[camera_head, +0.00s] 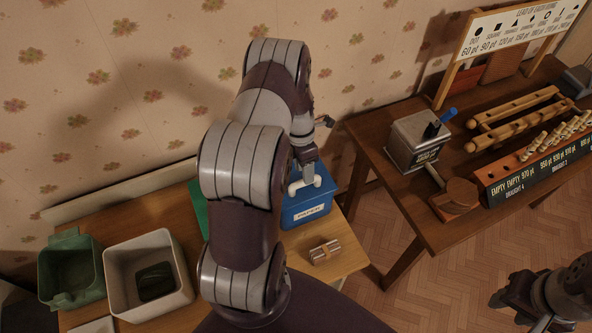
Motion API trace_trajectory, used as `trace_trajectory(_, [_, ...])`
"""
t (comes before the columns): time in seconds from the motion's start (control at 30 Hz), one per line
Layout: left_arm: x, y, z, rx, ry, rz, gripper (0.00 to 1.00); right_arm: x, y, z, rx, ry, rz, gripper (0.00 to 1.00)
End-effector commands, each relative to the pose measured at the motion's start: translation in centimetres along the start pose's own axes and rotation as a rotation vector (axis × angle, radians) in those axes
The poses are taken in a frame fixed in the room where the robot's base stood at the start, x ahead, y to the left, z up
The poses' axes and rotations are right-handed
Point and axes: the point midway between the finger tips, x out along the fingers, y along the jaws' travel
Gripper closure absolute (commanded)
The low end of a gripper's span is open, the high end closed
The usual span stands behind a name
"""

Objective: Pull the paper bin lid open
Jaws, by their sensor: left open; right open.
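The blue paper bin (308,214) stands on the light wooden table, with a white label on its front. Its lid looks shut, and a white handle (293,188) shows on top. My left arm reaches across the middle of the view, and my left gripper (304,178) is at the lid handle, above the bin. It is open; I cannot tell whether its fingers touch the handle. My arm hides the left side of the bin. My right gripper (506,299) is open and low at the bottom right, over the floor, far from the bin.
A green bin (70,275) and a whitish bin (120,290) stand at the table's left, both open. A tied bundle (325,250) lies in front of the blue bin. A darker table (385,195) with a metal box (415,142) and wooden racks stands to the right.

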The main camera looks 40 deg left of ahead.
Motion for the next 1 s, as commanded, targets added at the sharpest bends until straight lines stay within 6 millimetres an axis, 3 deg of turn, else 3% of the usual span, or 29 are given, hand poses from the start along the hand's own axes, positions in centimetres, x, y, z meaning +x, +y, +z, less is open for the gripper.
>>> trace_trajectory(0.43, [-3.9,-0.1,0.0,0.000,0.000,0.000,0.52,-3.0,0.0,-0.4,0.000,0.000,0.000,0.57])
trace_trajectory(1.0, [-4.0,0.0,0.0,0.001,0.000,0.000,0.52,-3.0,0.0,-0.3,0.000,0.000,0.000,0.57])
